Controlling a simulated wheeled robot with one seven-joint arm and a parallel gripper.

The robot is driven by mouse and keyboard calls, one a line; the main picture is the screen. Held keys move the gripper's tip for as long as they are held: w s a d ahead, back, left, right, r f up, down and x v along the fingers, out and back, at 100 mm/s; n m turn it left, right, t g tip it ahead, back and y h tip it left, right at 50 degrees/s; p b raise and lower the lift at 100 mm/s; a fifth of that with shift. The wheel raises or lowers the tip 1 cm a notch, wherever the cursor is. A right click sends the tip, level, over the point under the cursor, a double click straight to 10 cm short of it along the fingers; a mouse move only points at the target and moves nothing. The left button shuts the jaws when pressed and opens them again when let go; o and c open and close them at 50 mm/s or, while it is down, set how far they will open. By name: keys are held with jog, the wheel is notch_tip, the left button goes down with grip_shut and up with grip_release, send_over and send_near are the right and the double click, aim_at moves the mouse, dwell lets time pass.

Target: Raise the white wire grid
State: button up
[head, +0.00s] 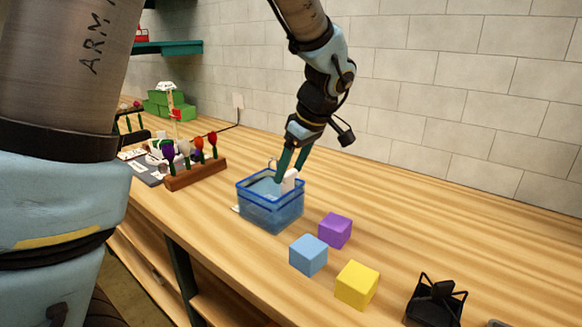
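A see-through blue bin (270,212) stands on the wooden bench. My gripper (287,176) points down at the bin's back right rim, its two teal fingers reaching to the opening. A small white piece (290,180) shows right at the fingertips, and a thin pale loop (271,164) rises just left of them. These may belong to the white wire grid, but its mesh cannot be made out. The fingers look a little apart. I cannot tell whether they grip the white piece.
Purple (335,230), light blue (308,255) and yellow (357,285) cubes lie right of the bin. A black wire-topped object (436,301) stands at the front right. A wooden rack (196,174) of coloured flowers stands to the left. The bench's back right is clear.

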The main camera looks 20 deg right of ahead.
grip_shut()
dwell(0.3)
dwell(0.3)
